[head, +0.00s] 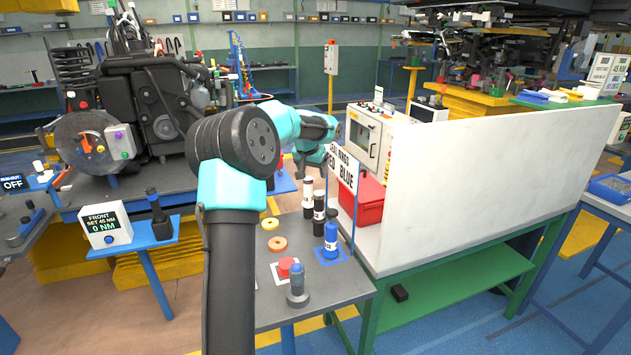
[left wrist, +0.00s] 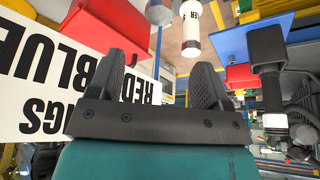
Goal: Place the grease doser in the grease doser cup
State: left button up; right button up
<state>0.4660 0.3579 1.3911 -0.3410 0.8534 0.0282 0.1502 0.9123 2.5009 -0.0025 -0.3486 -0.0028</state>
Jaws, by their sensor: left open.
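A blue bottle-like piece (head: 331,240) stands upright on a blue square pad at the right of the small grey table. A grey round holder (head: 298,297) with a bluish upright top stands at the table's front. I cannot tell for certain which of these is the grease doser or its cup. My left gripper (left wrist: 160,78) is open and empty in the left wrist view. In the head view its wrist is over the back of the small table, near the sign, and its fingertips cannot be made out. My right gripper is not in view.
Black-and-white cylinders (head: 308,197) stand behind the blue piece. A yellow ring (head: 270,224), an orange ring (head: 277,244) and a red button (head: 287,266) are on the table. A lettered sign (head: 345,178), a red box (head: 369,203) and a white panel (head: 490,180) bound the right side.

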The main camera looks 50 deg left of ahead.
pick_arm(q)
jog(key=shift+v, duration=1.4)
